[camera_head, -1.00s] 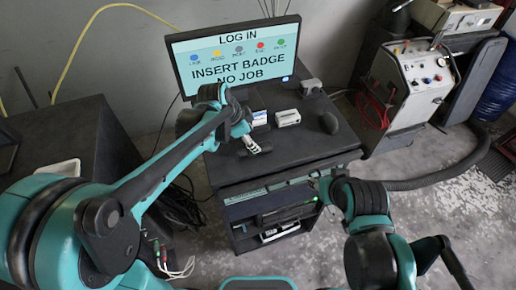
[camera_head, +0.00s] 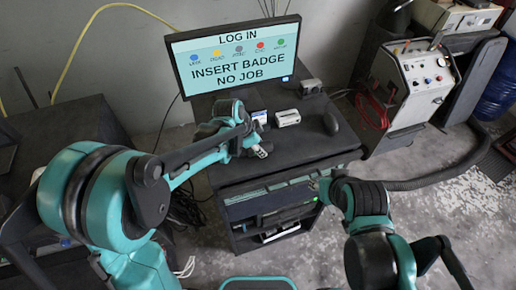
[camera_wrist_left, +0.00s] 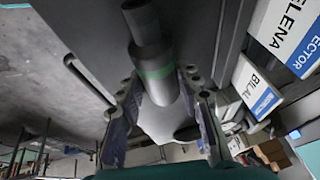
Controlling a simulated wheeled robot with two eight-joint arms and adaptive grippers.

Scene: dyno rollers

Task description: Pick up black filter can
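A dark grey stepped cylinder with a green band (camera_wrist_left: 156,72), which looks like the filter can, shows in the left wrist view. It is between and just beyond the fingers of my left gripper (camera_wrist_left: 163,112). The fingers are spread, with a gap visible on each side of the cylinder. In the head view my left gripper (camera_head: 262,151) is low over the left part of the black cart top (camera_head: 300,152); I cannot make out the can there. My right gripper (camera_head: 318,190) is at the cart's front edge, too small and dark to read.
White name badges (camera_wrist_left: 258,88) are beside the left gripper. A small white box (camera_head: 287,118) and a dark rounded object (camera_head: 332,122) are on the cart. A grey machine (camera_head: 412,85) stands at right.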

